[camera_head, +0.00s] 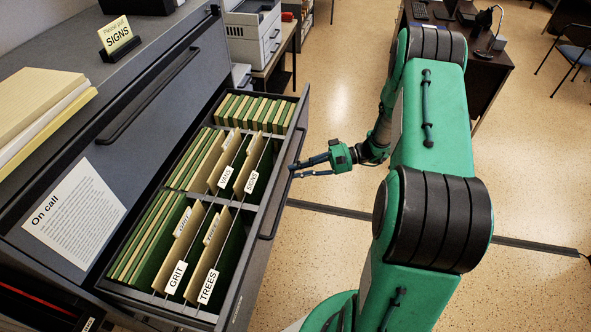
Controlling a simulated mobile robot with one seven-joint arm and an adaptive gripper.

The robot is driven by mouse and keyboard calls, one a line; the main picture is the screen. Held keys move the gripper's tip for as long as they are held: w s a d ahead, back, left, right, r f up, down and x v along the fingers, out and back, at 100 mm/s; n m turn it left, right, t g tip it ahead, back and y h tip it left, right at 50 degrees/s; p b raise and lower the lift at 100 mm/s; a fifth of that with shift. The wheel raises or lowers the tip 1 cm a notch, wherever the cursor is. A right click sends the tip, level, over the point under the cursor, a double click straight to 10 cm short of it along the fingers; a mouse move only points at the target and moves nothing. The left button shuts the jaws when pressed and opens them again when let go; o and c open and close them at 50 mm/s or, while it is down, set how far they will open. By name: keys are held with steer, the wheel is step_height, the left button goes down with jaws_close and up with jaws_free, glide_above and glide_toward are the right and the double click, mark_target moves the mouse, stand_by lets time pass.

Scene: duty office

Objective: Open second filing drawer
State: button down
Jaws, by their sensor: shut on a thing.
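A dark grey filing cabinet (70,160) stands at the left. One of its drawers (255,240) is pulled well out to the right. It shows green and tan folders with tabs reading GRIT, TREES and SIGNS. My green and black gripper (292,169) is at the drawer's front, near the upper end of its long dark bar handle (283,190). Its fingers are shut on the handle. The fingertips are small in view and the exact contact is hard to see. Another bar handle (150,95) shows on the closed drawer front above.
A printer (252,35) stands on a table behind. A dark desk (478,60) is at the upper right. A dark floor strip (530,245) crosses otherwise clear floor.

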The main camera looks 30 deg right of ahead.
steer(key=shift+f, duration=0.1)
steer(key=c, duration=1.6)
jaws_free()
steer(key=v, duration=1.2)
